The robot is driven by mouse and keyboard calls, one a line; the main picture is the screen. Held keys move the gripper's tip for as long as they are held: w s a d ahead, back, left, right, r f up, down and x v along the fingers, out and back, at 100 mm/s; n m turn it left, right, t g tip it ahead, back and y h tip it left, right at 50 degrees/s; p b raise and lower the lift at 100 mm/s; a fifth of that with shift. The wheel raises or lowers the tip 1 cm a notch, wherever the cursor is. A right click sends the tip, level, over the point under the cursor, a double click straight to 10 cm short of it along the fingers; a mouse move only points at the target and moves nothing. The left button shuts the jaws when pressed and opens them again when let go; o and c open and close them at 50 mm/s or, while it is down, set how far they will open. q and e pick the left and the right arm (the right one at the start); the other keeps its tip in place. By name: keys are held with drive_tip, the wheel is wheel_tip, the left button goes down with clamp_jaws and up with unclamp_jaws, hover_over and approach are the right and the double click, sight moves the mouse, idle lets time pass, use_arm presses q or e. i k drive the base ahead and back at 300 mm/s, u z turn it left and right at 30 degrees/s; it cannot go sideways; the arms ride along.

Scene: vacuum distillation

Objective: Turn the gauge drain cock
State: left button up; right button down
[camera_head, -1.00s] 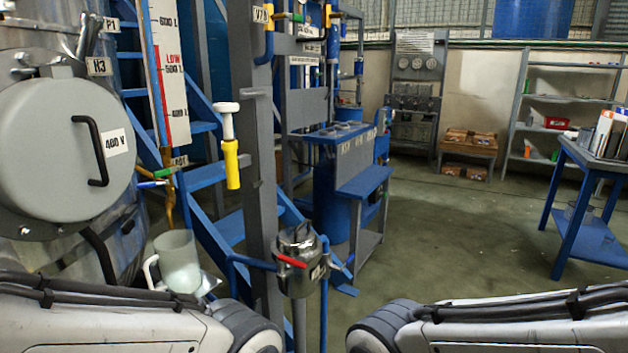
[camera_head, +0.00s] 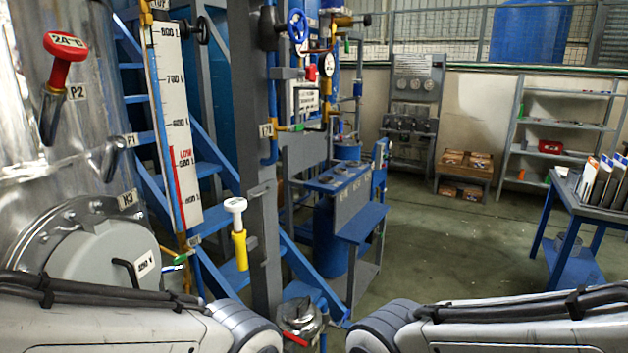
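A tall white level gauge board (camera_head: 172,110) with a red "LOW" band stands left of centre, beside the steel vessel. At its lower end, low on the left, is a small cock with a green handle (camera_head: 183,257) and brass-coloured pipework around it. It looks like the gauge drain cock, but the handle is small and its exact setting cannot be told. Both of my forearms lie along the bottom edge of the picture, left and right. Neither gripper shows, so I cannot see what either is doing.
The steel vessel (camera_head: 85,150) with a red-knobbed thermometer (camera_head: 66,60) fills the left. A white-and-yellow handled tool (camera_head: 238,235) is on the grey post (camera_head: 262,160). A metal pot (camera_head: 300,318) sits low in the middle. Green floor (camera_head: 440,270) is open to the right.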

sight(167, 270)
drive_tip(key=u, duration=0.8)
